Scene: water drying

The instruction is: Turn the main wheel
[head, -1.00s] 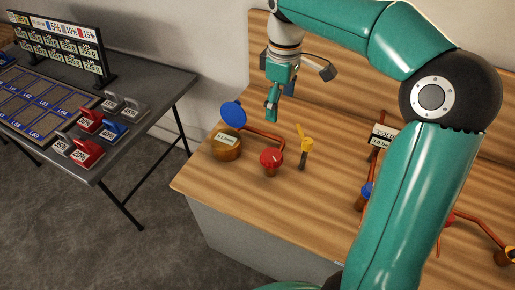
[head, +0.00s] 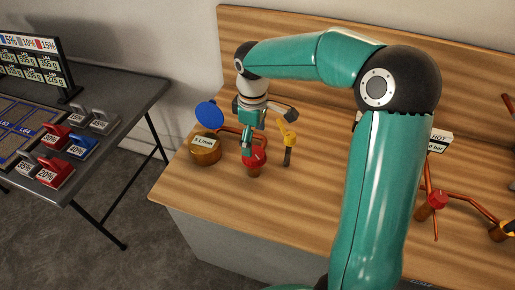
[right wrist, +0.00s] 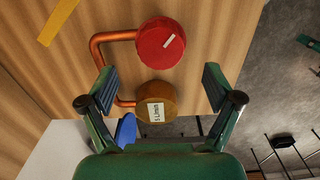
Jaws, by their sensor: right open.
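A red wheel (head: 256,158) with a white mark stands on the wooden bench, joined by a copper pipe to a round brass meter (head: 205,152) with a raised blue lid (head: 209,115). My right gripper (head: 247,150) hangs close above the red wheel and partly covers it. In the right wrist view the gripper (right wrist: 160,86) has its fingers spread wide and nothing between them. There the red wheel (right wrist: 160,43) lies ahead of the fingers, and the brass meter (right wrist: 157,100) shows lower, between them. Contact with the wheel cannot be told. My left gripper is not in view.
A yellow-handled valve (head: 288,138) stands just right of the red wheel. Another red wheel (head: 437,200) on copper piping is farther right, beyond my arm. A dark table (head: 125,95) with weights is at left. The bench front (head: 230,205) is clear.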

